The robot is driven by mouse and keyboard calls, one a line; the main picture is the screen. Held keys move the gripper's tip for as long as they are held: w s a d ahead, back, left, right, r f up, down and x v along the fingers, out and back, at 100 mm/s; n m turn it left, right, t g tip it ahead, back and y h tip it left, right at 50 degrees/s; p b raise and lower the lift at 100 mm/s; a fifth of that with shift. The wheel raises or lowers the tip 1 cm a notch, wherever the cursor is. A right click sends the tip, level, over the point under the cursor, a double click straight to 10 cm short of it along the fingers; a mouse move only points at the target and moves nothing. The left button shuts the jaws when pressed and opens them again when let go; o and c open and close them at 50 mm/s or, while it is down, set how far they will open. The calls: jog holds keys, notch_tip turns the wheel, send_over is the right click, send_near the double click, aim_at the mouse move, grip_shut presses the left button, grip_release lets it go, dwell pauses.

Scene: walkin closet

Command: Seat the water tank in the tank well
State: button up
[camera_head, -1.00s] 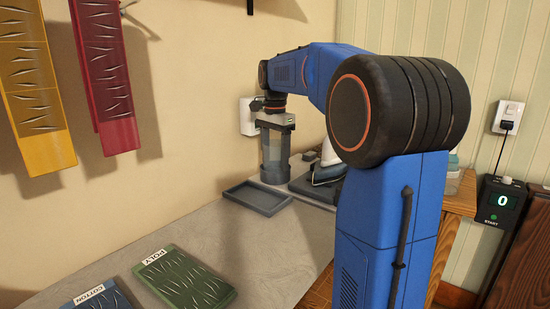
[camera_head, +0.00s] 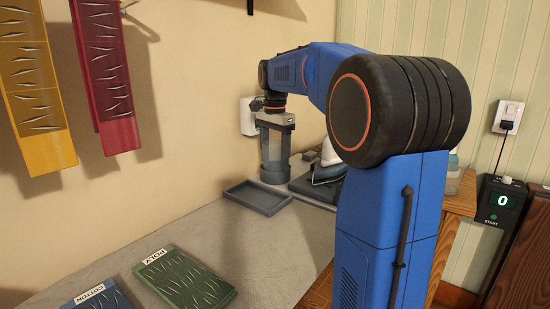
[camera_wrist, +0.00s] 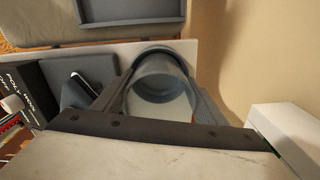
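The water tank (camera_head: 273,150) is a clear grey cylinder, upright at the far end of the table by the wall. In the wrist view its round shape (camera_wrist: 160,78) lies between the fingers. My gripper (camera_head: 275,135) points straight down over it, with one finger along each side; the fingers appear closed on it in the wrist view (camera_wrist: 163,95). The tank's lower end is at a dark grey round base (camera_head: 272,178), which looks like the tank well. I cannot tell whether the tank is fully down in it.
An iron (camera_head: 329,163) stands on a dark pad right of the tank. An empty grey tray (camera_head: 258,197) lies in front. Green (camera_head: 185,278) and blue (camera_head: 103,298) cloth boards lie nearer. Yellow and red boards hang on the wall. A box (camera_head: 503,200) reads 0.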

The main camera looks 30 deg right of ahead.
jog(key=shift+s+f, duration=0.1)
jog(key=shift+f, duration=0.3)
jog(key=shift+o, duration=0.3)
notch_tip(320, 180, up, 17)
jog(key=shift+r, duration=0.6)
jog(key=shift+s, duration=0.1)
